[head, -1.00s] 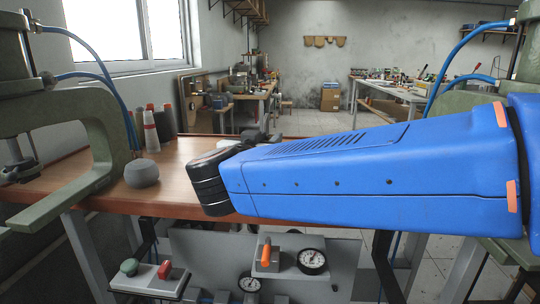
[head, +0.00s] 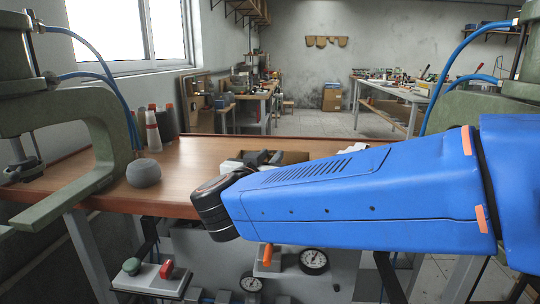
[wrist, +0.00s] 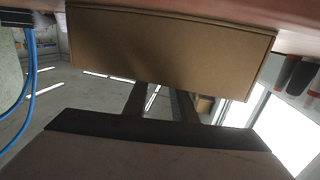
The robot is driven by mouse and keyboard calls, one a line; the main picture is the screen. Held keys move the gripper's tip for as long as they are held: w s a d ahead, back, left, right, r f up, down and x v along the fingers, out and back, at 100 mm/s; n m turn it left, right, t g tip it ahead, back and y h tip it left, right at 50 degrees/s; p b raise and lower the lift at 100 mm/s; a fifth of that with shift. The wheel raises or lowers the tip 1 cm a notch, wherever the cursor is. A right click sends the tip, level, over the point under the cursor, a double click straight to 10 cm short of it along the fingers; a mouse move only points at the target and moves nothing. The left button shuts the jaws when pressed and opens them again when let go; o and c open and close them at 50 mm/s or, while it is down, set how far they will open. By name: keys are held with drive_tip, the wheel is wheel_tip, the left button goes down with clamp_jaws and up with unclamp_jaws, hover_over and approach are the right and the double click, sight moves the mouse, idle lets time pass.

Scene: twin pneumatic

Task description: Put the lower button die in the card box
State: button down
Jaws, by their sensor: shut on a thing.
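The card box (head: 292,157) stands on the wooden bench behind my blue arm, which covers most of it in the head view. In the wrist view, which is upside down, its brown wall (wrist: 170,50) fills the upper middle. My gripper (wrist: 160,88) shows there as two dark fingers whose tips go out of sight behind the box's rim. I cannot tell how deep they reach. In the head view, dark gripper parts (head: 262,158) show beside the box. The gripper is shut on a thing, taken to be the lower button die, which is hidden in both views.
A green press frame (head: 112,125) stands at the left, and another (head: 470,108) at the right behind my arm. A grey round speaker-like thing (head: 143,173) and several bottles or cones (head: 153,132) stand on the bench (head: 190,160). The bench is clear between them and my arm.

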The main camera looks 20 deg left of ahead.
drive_tip(key=shift+f, duration=0.2)
drive_tip(key=c, duration=1.5)
unclamp_jaws()
drive_tip(key=shift+o, duration=0.2)
drive_tip(key=shift+r, duration=0.15)
drive_tip(key=shift+r, duration=0.4)
drive_tip(key=s, duration=1.2)
drive_tip(key=shift+d+r, duration=0.25)
drive_tip(key=shift+r, duration=0.15)
